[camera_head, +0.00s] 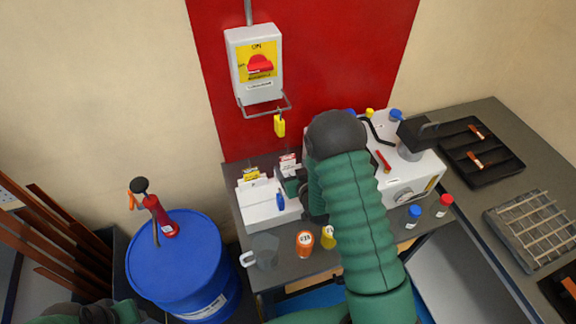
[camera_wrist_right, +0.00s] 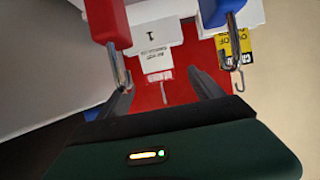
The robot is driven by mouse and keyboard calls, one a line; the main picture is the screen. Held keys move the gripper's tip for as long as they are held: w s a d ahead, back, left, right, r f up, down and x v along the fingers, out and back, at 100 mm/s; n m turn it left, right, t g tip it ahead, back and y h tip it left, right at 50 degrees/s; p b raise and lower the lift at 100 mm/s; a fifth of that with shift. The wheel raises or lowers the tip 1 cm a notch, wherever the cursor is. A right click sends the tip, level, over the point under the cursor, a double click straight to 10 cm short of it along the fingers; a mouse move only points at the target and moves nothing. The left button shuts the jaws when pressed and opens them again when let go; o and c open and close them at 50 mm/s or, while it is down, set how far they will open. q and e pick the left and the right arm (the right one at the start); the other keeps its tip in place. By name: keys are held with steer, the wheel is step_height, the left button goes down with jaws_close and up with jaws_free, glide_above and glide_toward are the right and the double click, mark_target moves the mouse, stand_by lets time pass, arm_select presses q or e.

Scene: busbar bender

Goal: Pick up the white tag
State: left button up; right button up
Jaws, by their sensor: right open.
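A white tag with red print (camera_head: 288,162) stands at the back of the white stand, right of a yellow tag (camera_head: 250,174). In the right wrist view a white printed piece, which looks like the white tag (camera_wrist_right: 156,50), lies just beyond and between my fingertips. My right gripper (camera_wrist_right: 165,88) is open and empty there, apart from the piece. In the head view my own arm partly covers the gripper (camera_head: 291,187). Of my left arm, only green parts show at the bottom left; its gripper is not in view.
The white stand (camera_head: 265,212) holds a blue padlock (camera_head: 280,201). In the wrist view a red padlock (camera_wrist_right: 108,22) hangs close left of the fingers and a blue padlock (camera_wrist_right: 225,12) close right. The white machine (camera_head: 405,175) stands right of my arm. A red panel (camera_head: 310,60) is behind.

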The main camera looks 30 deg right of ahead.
mark_target(288, 160)
steer(key=x, duration=0.4)
steer(key=shift+d+f+p, duration=0.1)
steer(key=shift+d+p, duration=0.05)
steer(key=shift+p, duration=0.15)
steer(key=shift+s, duration=0.1)
steer(key=c, duration=1.4)
